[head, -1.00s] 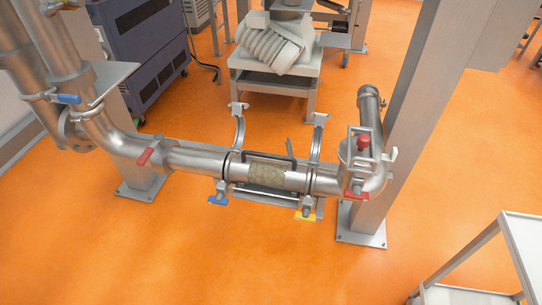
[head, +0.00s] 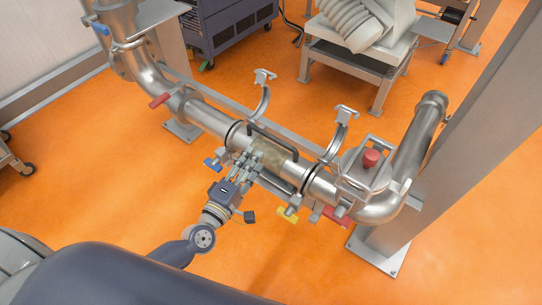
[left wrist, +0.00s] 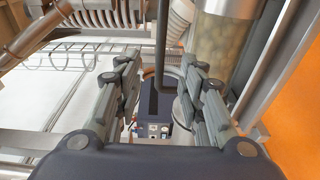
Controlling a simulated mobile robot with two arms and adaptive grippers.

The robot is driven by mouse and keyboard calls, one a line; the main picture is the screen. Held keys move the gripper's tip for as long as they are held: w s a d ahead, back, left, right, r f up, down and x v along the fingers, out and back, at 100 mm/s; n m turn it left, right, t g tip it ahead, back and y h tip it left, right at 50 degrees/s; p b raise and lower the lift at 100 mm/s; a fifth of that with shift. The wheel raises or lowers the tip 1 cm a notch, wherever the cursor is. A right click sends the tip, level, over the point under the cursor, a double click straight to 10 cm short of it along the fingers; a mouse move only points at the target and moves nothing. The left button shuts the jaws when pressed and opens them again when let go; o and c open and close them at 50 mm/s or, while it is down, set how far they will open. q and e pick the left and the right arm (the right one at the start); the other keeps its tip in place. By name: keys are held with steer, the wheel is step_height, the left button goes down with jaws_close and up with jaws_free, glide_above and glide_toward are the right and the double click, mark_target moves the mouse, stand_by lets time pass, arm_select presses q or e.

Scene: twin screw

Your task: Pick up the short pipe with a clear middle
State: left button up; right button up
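The short pipe with a clear middle (head: 268,154) sits in line between two metal pipe sections in the head view. Its see-through part shows pale, grainy contents, and it also fills the upper right of the left wrist view (left wrist: 214,48). A dark bar handle (head: 272,139) runs along its far upper side. My left gripper (head: 246,157) is at the near side of the pipe, close to its left end. In the left wrist view its fingers are apart, with a dark bar (left wrist: 162,50) showing between them. Whether they touch the pipe is unclear. My right gripper is out of view.
Two clamps stand swung open at the joints, the left one (head: 264,92) and right one (head: 341,128). A blue lever (head: 211,164) and yellow lever (head: 287,215) hang below. Orange floor is clear in front.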

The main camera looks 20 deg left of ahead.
mark_target(272, 136)
arm_select(q)
steer(key=w, duration=0.3)
steer(key=w+d, duration=0.1)
steer(key=shift+w+r, duration=0.25)
steer(key=shift+w, duration=0.05)
steer(key=shift+w+d, duration=0.2)
steer(key=shift+w, duration=0.35)
steer(key=w, duration=0.3)
steer(key=w+d, duration=0.1)
steer(key=shift+w+f, duration=0.2)
steer(key=shift+f, duration=0.2)
steer(key=shift+w+d, duration=0.15)
steer(key=shift+w, duration=0.1)
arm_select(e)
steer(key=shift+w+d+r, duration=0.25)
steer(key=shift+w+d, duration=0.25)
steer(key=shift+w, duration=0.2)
arm_select(q)
jaws_close()
